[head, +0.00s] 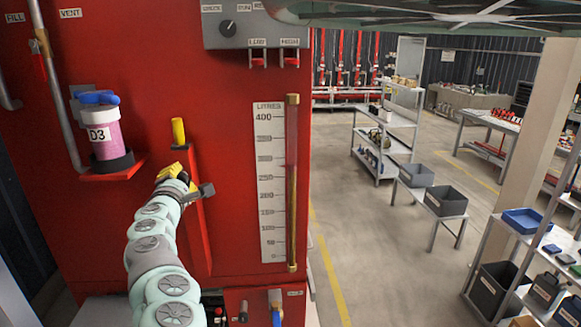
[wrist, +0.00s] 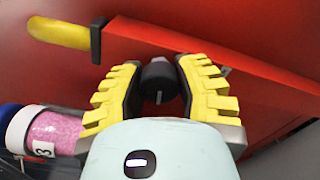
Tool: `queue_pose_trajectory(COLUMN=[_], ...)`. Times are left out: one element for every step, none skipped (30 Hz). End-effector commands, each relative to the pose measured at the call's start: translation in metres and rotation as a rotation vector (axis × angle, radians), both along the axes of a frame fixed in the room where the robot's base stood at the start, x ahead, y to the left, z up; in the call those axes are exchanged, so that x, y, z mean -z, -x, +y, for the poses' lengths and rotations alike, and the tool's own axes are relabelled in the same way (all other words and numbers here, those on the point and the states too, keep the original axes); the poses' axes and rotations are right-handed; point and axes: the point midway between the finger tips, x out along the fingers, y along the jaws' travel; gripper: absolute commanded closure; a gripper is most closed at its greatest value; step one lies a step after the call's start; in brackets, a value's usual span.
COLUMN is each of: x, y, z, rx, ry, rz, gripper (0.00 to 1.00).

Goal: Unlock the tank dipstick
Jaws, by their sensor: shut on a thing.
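The tank dipstick's yellow handle (head: 178,131) stands upright above a tall red housing (head: 200,235) on the red tank front. In the wrist view the yellow handle (wrist: 60,33) lies at the upper left, with a black collar (wrist: 97,40) between it and the red housing (wrist: 215,72). My gripper (head: 180,174) is at the housing's upper part, just below the handle. In the wrist view its yellow-padded fingers (wrist: 160,88) are closed on a black knob (wrist: 159,76), one on each side. In the head view the knob is not clearly visible.
A jar of pink granules labelled D3 (head: 106,140) stands on a red shelf (head: 120,174) left of my gripper. A litres gauge (head: 271,180) with a brass-ended tube (head: 292,185) is to the right. Open floor and shelving lie beyond the tank's right edge.

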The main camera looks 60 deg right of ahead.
Motion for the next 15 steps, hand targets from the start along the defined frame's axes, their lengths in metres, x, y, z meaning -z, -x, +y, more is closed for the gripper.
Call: queue_pose_trajectory(x=[-0.0002, -0.0003, -0.0002, -0.0002, -0.0003, -0.0002, -0.0002, -0.0004, -0.0003, -0.0003, -0.0003, -0.0003, -0.0004, -0.0004, -0.0003], y=[0.0009, 0.0009, 0.001, 0.001, 0.0009, 0.001, 0.001, 0.001, 0.001, 0.0011, 0.0011, 0.0011, 0.0011, 0.001, 0.0009], z=[-0.001, -0.0011, -0.0011, -0.0011, -0.0011, -0.0011, -0.0011, -0.0011, -0.0011, -0.0012, -0.0012, -0.0012, -0.0012, -0.0011, -0.0011], rx=[0.004, 0.004, 0.004, 0.004, 0.004, 0.004, 0.004, 0.004, 0.005, 0.005, 0.005, 0.005, 0.005, 0.004, 0.004], ry=[0.006, 0.006, 0.007, 0.008, 0.008, 0.008, 0.008, 0.008, 0.008, 0.008, 0.008, 0.007, 0.007, 0.007, 0.007], rz=[0.006, 0.006, 0.007, 0.008, 0.008, 0.008, 0.008, 0.008, 0.008, 0.008, 0.008, 0.007, 0.007, 0.007, 0.007], gripper=[1.0, 1.0, 1.0, 1.0, 1.0, 1.0, 1.0, 1.0, 1.0, 1.0, 1.0, 0.65, 0.62, 0.59, 0.55])
